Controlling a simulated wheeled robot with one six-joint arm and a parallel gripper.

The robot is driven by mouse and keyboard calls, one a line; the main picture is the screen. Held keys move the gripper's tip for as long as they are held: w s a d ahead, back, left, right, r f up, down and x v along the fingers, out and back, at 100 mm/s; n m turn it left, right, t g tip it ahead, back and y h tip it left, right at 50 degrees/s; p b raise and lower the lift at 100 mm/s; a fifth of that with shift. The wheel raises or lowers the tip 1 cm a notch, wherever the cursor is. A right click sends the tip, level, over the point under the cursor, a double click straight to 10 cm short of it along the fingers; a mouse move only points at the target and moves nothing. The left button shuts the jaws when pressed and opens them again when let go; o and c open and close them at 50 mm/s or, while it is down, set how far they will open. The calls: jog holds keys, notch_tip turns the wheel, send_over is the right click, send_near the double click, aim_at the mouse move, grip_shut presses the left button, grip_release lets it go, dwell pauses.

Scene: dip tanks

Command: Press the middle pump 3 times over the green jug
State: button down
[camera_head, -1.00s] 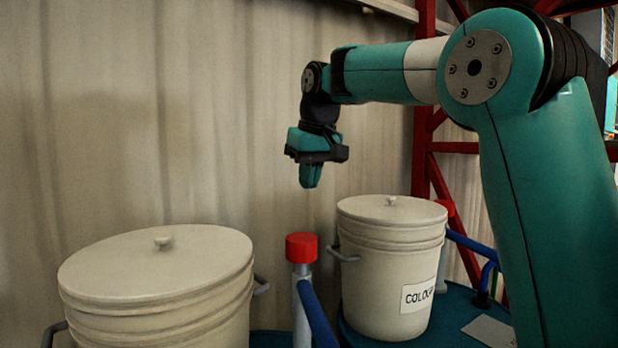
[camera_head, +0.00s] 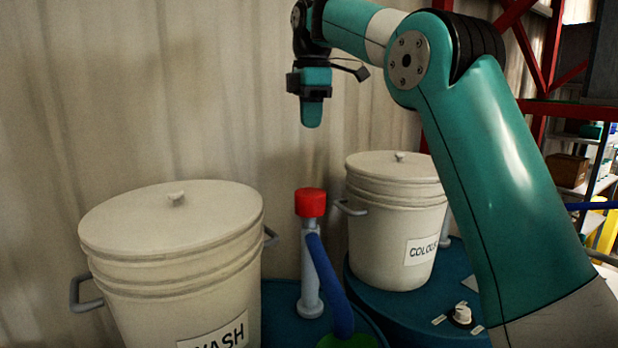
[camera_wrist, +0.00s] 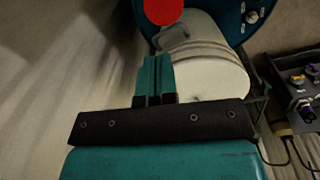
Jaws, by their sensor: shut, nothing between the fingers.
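A pump with a red cap (camera_head: 311,203) on a grey post stands between two white buckets, with a blue spout (camera_head: 328,285) running down toward the front. A green round thing (camera_head: 346,341), perhaps the green jug, shows only in part below the spout's end at the bottom edge. My gripper (camera_head: 312,124) is shut and empty, pointing down, and appears above the red cap with a clear gap. In the wrist view its closed fingers (camera_wrist: 155,62) point toward the red cap (camera_wrist: 163,10), which is cut by the top edge.
The bucket marked WASH (camera_head: 175,255) stands left of the pump and the bucket marked COLOUR (camera_head: 390,235) right of it, both lidded. A knob (camera_head: 462,314) sits on the blue tank top (camera_head: 405,312). A corrugated wall (camera_head: 180,90) is behind.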

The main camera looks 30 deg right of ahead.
aim_at(309, 192)
jog(key=n, duration=0.3)
jog(key=shift+w+a+r+g, duration=0.15)
jog(key=shift+r+g, duration=0.05)
jog(key=shift+g, duration=0.1)
jog(key=shift+f, duration=0.1)
notch_tip(309, 192, down, 14)
jog(key=shift+r+p, duration=0.1)
jog(key=shift+p, duration=0.2)
dwell(0.3)
jog(key=shift+f+b, duration=0.95)
jog(key=shift+f, duration=1.05)
